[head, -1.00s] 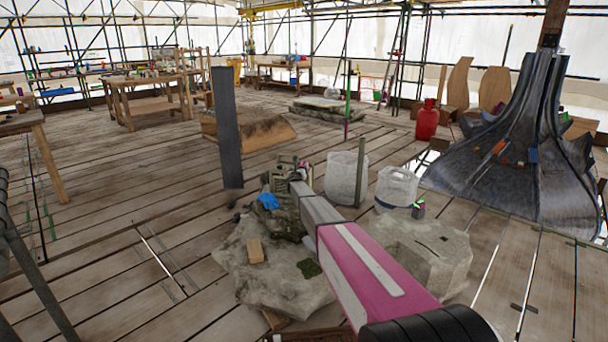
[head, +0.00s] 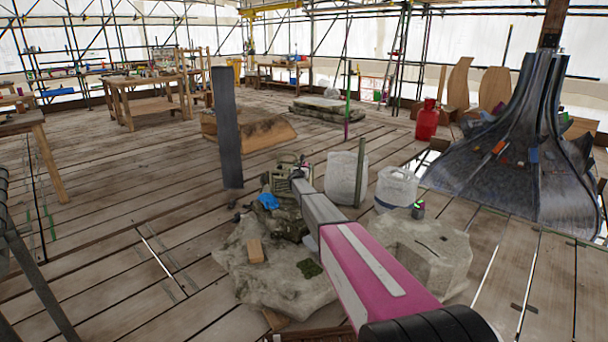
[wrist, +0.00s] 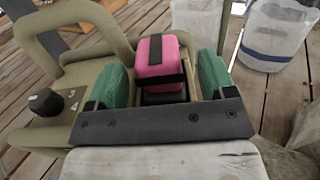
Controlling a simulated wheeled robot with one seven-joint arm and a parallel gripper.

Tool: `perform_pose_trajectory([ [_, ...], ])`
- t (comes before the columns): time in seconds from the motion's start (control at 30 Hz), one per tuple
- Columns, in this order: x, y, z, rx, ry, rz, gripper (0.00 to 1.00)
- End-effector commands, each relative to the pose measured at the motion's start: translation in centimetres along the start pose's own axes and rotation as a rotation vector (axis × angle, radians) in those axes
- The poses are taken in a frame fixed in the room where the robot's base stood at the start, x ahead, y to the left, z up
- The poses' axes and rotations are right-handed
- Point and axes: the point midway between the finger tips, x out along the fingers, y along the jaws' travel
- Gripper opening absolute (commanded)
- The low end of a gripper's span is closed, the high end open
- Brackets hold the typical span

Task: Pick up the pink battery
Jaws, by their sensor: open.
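The pink battery (wrist: 162,57) has a dark strap over it and sits on a dark base, in or on an olive-green tubular-framed device. My gripper (wrist: 163,80) is open, with a green pad on each side of the battery; a narrow gap shows at its right, and I cannot tell whether either pad touches it. In the head view my gripper (head: 297,181) is small at the end of my arm, over the olive device (head: 279,180). The battery cannot be made out there.
The device is by a rough stone block (head: 275,270) with a blue cloth (head: 268,201) and a wood piece (head: 256,251). White containers (head: 346,178) (head: 397,186) stand to the right. A second stone block (head: 440,255) is at right. Plank floor at left is mostly clear.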

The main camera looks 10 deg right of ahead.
Motion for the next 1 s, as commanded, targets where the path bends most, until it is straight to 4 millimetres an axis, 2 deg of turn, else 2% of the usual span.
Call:
perform_pose_trajectory([
  [0.03,1.1,0.2,-0.1,0.0,0.0,-0.001,0.77],
  [0.2,3.1,0.2,-0.1,0.0,0.001,0.0,0.77],
  [0.43,3.2,0.2,-0.1,-0.001,0.002,0.001,0.77],
  [0.47,3.2,0.2,-0.1,-0.001,0.002,0.001,0.73],
  [0.63,3.2,0.2,-0.1,-0.001,0.001,0.001,0.18],
  [0.67,3.2,0.2,-0.1,-0.001,0.001,0.0,0.15],
  [1.0,3.2,0.2,0.2,-0.001,0.001,0.0,0.16],
])
